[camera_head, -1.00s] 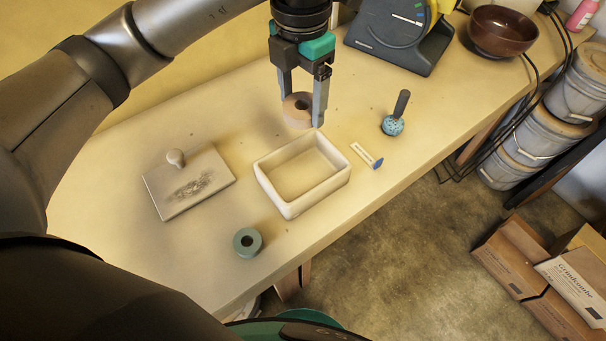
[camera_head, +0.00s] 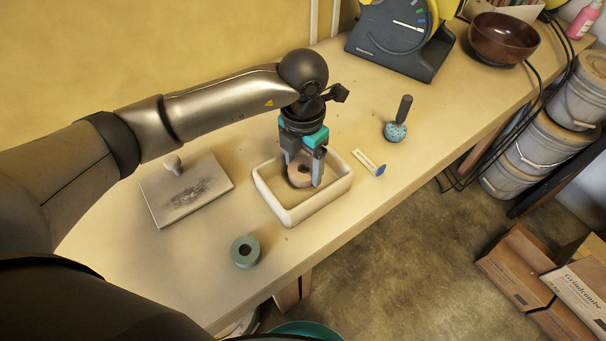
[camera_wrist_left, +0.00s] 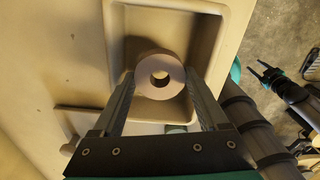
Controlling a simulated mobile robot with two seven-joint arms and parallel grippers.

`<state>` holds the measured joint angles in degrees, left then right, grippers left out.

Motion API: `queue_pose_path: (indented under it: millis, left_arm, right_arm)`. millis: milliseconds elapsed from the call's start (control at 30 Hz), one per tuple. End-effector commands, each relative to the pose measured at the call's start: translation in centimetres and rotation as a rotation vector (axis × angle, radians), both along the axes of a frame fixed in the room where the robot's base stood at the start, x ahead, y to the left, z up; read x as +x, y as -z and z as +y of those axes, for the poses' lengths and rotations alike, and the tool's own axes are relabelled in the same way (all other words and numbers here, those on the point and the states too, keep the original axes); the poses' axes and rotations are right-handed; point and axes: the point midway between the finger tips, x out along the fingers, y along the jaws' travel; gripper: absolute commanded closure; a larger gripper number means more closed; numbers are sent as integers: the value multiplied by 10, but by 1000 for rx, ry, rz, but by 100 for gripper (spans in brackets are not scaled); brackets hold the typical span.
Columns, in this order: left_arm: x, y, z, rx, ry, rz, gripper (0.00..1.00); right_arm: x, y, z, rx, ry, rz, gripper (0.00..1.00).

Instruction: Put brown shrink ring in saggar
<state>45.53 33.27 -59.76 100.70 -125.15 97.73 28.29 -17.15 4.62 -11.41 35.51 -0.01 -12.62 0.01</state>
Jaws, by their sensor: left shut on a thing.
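The brown shrink ring (camera_head: 299,176) is between the fingers of my left gripper (camera_head: 303,178), which is shut on it. The ring is over the inside of the saggar, an open cream box (camera_head: 330,194); I cannot tell whether it touches the floor. In the left wrist view the ring (camera_wrist_left: 160,62) sits between the fingertips of my left gripper (camera_wrist_left: 160,80), with the saggar's wall (camera_wrist_left: 222,45) around it. My right gripper is not seen in the head view.
A lid with a knob (camera_head: 190,193) lies left of the saggar. A teal ring (camera_head: 245,251) lies in front of it. A brown bowl (camera_head: 503,40) stands at the back.

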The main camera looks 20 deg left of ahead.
Motion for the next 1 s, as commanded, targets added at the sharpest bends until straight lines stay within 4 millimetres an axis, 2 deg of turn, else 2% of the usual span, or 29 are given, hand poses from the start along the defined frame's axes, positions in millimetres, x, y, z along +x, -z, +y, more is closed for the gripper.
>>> queue_pose_path:
  millis: [233, 633, 667, 767, 1000]
  left_arm:
    - [-1, 37, 0, 1, 0, 3, 84]
    - [0, 42, 0, 0, 0, 0, 84]
    - [0, 41, 0, 0, 0, 1, 20]
    - [0, 41, 0, 0, 0, 1, 11]
    - [0, 40, 0, 0, 0, 1, 11]
  right_arm:
    - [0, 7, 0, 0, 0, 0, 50]
    - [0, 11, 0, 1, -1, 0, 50]
    - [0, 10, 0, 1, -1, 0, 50]
    - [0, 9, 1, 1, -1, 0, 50]
    - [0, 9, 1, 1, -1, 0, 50]
